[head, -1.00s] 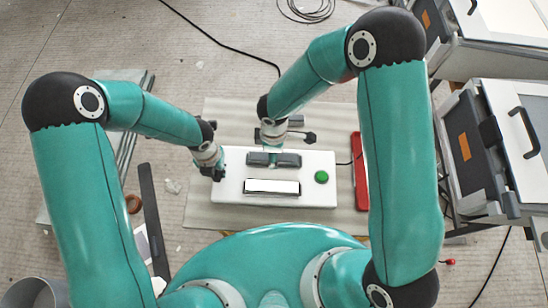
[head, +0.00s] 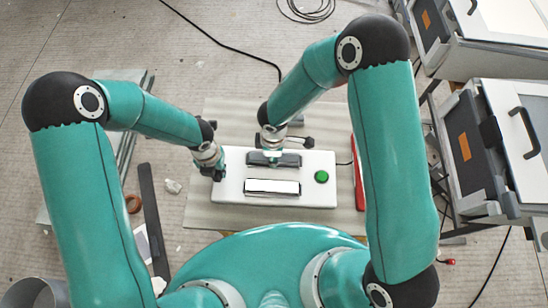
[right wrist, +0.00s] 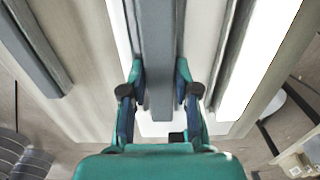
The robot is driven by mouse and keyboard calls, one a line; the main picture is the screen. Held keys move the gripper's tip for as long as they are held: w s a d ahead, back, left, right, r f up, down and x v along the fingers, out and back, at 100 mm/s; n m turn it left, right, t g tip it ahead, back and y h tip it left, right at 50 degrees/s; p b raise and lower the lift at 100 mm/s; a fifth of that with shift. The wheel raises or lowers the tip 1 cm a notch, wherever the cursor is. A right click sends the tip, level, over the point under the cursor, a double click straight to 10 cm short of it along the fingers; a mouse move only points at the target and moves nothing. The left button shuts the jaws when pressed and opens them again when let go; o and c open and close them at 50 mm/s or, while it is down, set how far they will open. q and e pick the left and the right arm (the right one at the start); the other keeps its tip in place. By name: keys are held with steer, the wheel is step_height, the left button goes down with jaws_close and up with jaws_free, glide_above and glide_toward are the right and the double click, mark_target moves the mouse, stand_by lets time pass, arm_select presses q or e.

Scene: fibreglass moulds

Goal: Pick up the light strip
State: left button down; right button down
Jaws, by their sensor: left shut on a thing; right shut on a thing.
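A white box (head: 230,195) with a green button (head: 321,177) lies on a pale mat. On it, a bright white strip with a dark rim (head: 271,187) lies near the front, and a dark grey bar (head: 290,160) lies behind it. My right gripper (right wrist: 158,88) is shut on a long grey bar (right wrist: 157,50), with a finger on each side; in the head view it is at the dark bar. A bright white strip (right wrist: 255,60) shows to the right of the held bar in the wrist view. My left gripper (head: 218,173) is shut on the white box's left end.
A red object (head: 357,165) is partly hidden behind my right arm. Grey cases (head: 465,140) stand at the right. A long dark bar (head: 153,215) and an orange-brown ring (head: 133,203) lie at the left. A black cable (head: 225,45) crosses the floor.

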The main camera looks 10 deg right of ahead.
steer(key=shift+r, duration=0.15)
arm_select(q)
steer(key=c, duration=0.9)
jaws_free()
arm_select(e)
step_height(320, 180, up, 10)
arm_select(q)
steer(key=shift+r, duration=0.1)
